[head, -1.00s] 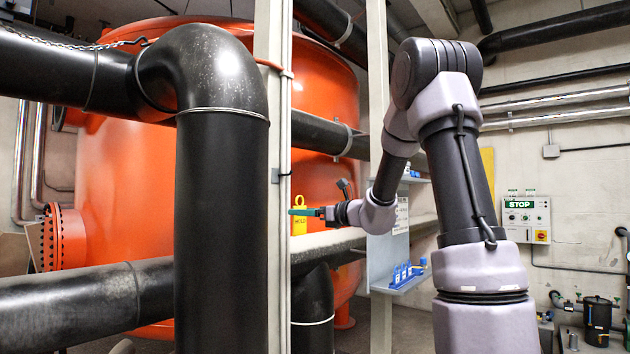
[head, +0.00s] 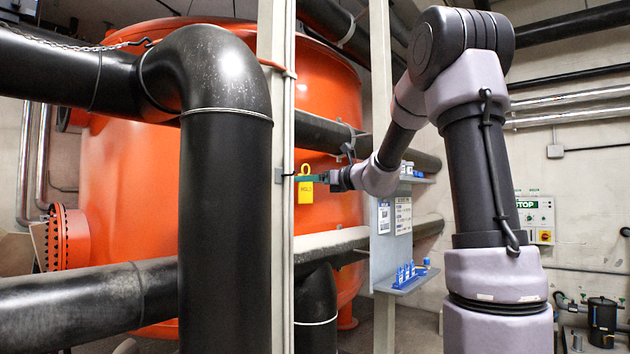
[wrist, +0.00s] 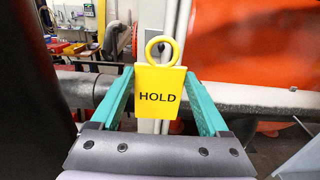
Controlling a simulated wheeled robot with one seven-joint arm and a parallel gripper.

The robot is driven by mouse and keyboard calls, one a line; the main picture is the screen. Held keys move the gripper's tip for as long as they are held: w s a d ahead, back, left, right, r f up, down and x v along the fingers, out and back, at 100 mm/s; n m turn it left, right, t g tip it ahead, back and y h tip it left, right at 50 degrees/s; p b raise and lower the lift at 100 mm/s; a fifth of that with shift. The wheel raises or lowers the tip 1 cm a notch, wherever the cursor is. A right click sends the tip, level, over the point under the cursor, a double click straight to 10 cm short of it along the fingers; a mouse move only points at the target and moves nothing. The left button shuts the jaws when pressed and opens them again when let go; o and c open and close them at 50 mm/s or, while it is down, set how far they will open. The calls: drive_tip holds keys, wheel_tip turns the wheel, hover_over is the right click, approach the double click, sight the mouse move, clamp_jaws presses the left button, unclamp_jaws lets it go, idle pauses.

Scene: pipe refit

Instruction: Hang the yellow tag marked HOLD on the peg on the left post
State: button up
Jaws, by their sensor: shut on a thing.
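The yellow HOLD tag (head: 306,194) hangs upright in my gripper (head: 310,179), its ring on top. In the wrist view the tag (wrist: 158,97) faces me with its lettering readable, between the two teal fingers of my gripper (wrist: 160,78). The pale left post (head: 281,110) stands just left of the tag. A small dark peg (head: 289,175) juts from a bracket on it at about the ring's height. In the wrist view the post (wrist: 148,126) is behind the tag, and a dark spot shows inside the ring. I cannot tell whether the ring is around the peg.
A thick black pipe (head: 224,220) stands left of the post. A large orange tank (head: 135,190) is behind. A second post (head: 381,60) carries a panel with notices and a shelf (head: 405,281) with blue items. A pale horizontal pipe (head: 330,242) runs below the tag.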

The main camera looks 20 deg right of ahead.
drive_tip(key=shift+f+x, duration=0.15)
drive_tip(key=shift+x, duration=1.5)
drive_tip(key=shift+f+x, duration=0.1)
drive_tip(key=shift+x, duration=1.6)
drive_tip(key=shift+w+a+f, duration=0.35)
drive_tip(key=shift+w+f, duration=0.15)
drive_tip(key=shift+f, duration=0.1)
drive_tip(key=o, duration=1.2)
